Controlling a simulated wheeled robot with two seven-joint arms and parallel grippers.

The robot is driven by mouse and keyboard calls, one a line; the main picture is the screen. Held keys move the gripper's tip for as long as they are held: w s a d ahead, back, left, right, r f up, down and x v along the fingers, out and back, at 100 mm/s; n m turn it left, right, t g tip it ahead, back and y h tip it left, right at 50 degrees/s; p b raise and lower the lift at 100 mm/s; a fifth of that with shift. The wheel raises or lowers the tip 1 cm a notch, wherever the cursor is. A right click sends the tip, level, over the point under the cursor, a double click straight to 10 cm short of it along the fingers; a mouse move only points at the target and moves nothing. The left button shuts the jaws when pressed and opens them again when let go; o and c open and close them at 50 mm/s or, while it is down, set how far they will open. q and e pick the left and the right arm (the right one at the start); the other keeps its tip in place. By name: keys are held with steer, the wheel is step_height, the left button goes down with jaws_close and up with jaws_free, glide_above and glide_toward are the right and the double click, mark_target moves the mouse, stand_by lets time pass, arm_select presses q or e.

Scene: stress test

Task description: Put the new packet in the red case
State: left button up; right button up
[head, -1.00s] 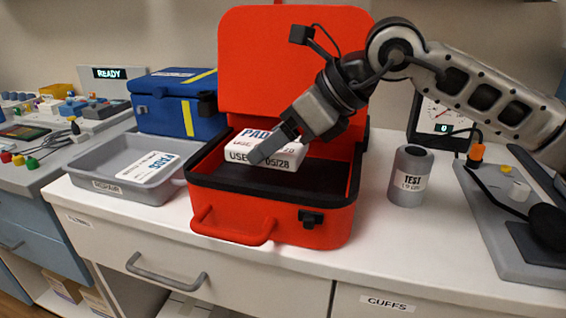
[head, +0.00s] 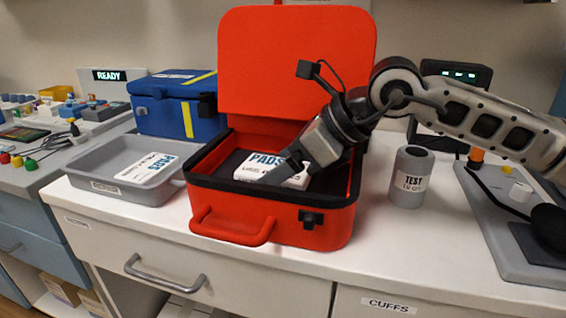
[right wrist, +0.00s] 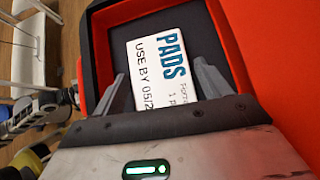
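The white packet marked PADS (head: 262,162) is low inside the open red case (head: 275,232). In the right wrist view this packet (right wrist: 157,65) shows PADS and USE BY 05/2, with the rest of the line hidden by my gripper. My right gripper (head: 281,172) reaches down into the case from the right. Contact with the case floor is hard to tell. A similar white PADS packet (head: 146,167) lies in the grey tray (head: 98,187). My left gripper is out of view.
The case lid (head: 295,70) stands upright behind. A blue bag (head: 172,104) is behind the tray. A grey TEST cylinder (head: 411,176) stands right of the case, with a device on a grey base (head: 500,235) further right. Some counter right of the case is clear.

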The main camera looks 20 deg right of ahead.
steer(key=shift+d+r, duration=0.1)
steer(key=shift+r, duration=0.2)
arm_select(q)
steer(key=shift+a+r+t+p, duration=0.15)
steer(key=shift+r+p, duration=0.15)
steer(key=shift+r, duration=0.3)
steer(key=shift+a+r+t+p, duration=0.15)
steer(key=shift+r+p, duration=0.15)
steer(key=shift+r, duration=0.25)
arm_select(e)
steer(key=v, duration=1.1)
steer(key=shift+s+r, duration=0.2)
steer(key=shift+s, duration=0.1)
steer(key=shift+d, duration=0.1)
